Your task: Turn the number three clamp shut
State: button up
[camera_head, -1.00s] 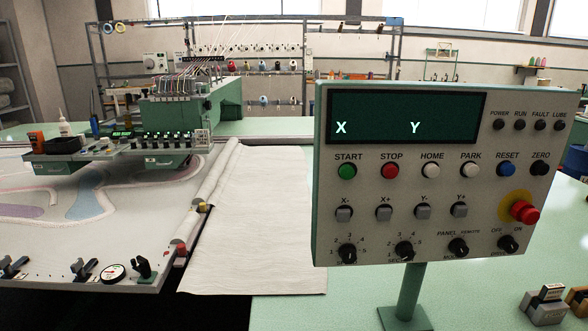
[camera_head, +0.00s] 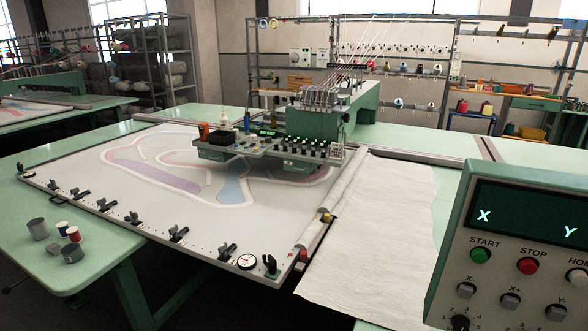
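A row of several black clamps runs along the front rail (camera_head: 205,246) of the tufting frame in the head camera view. Among them are one clamp toward the left (camera_head: 80,194), one near the middle (camera_head: 134,219) and one nearer the right (camera_head: 227,252). They are small here, and I cannot read any numbers, so I cannot tell which is number three or whether it is open or shut. The frame holds a pale cloth (camera_head: 145,205) with a coloured pattern. My gripper is not in view.
A round dial gauge (camera_head: 246,262) sits near the rail's right end. Grey tins (camera_head: 38,229) and thread spools (camera_head: 73,234) stand on the green table at left. The tufting head (camera_head: 270,147) is over the cloth. A control panel (camera_head: 520,255) stands close at right.

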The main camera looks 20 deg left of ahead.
aim_at(134, 218)
jog(key=u, duration=2.1)
jog(key=i+j, duration=0.15)
jog(key=j, duration=0.2)
jog(key=i+j+u, duration=0.15)
jog(key=j, duration=0.25)
jog(key=i+l+u, duration=0.1)
jog(key=i+u, duration=0.25)
jog(key=i, duration=1.25)
jog(key=i+l+u, duration=0.1)
jog(key=i+l, duration=0.5)
jog(key=l, duration=0.25)
jog(key=i+l+u, duration=0.15)
jog(key=i+l, duration=0.2)
jog(key=i+l+u, duration=0.1)
jog(key=i+l, duration=0.15)
jog(key=l, duration=0.25)
